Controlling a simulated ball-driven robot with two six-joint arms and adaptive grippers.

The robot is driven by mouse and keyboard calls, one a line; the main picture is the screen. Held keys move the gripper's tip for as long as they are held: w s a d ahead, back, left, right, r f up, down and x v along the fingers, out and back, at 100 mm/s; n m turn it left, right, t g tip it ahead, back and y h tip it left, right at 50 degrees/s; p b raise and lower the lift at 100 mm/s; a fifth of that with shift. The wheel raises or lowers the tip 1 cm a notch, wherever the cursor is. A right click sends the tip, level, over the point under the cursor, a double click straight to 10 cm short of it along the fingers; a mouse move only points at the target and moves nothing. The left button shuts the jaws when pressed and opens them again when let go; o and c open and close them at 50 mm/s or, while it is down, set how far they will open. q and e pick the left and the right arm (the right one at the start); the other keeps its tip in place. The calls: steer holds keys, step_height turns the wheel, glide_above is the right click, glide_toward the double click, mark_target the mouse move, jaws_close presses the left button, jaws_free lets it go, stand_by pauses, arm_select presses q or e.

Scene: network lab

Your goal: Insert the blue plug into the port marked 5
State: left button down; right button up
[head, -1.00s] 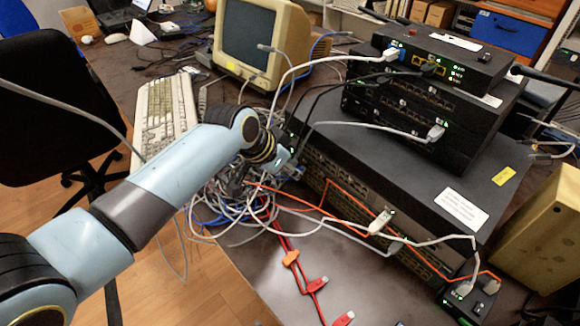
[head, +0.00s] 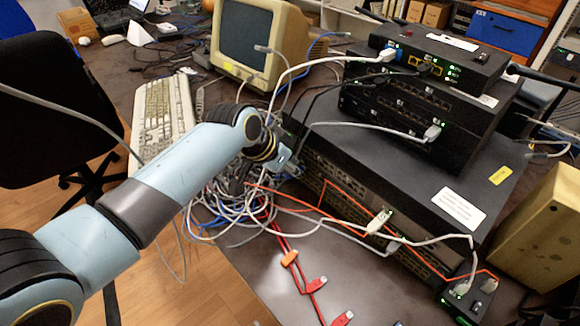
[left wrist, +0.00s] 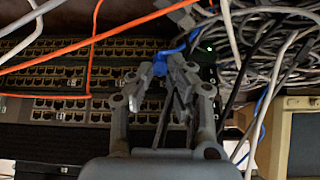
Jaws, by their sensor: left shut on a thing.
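My left gripper (left wrist: 176,66) is shut on the blue plug (left wrist: 160,64), and a blue cable runs up and right from it. They are in front of the rows of ports of the large dark switch (left wrist: 60,78). In the head view my left gripper (head: 284,163) is at the left end of that switch (head: 400,165), and the plug is mostly hidden there. I cannot read which port is marked 5, or tell whether the plug touches a port. My right gripper is not in view.
A tangle of grey and white cables (head: 232,200) hangs beside my gripper. Orange cables (head: 330,215) cross the switch front. Smaller network boxes (head: 450,60) are stacked on top. Red plugs (head: 317,284) lie on the table. A monitor (head: 250,40) and keyboard (head: 163,115) stand behind.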

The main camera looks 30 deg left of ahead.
arm_select(q)
steer(key=shift+w+d, duration=0.1)
steer(key=shift+w, duration=0.2)
stand_by(0.6)
steer(key=c, duration=1.2)
jaws_free()
steer(key=shift+r, duration=0.1)
steer(key=v, duration=1.2)
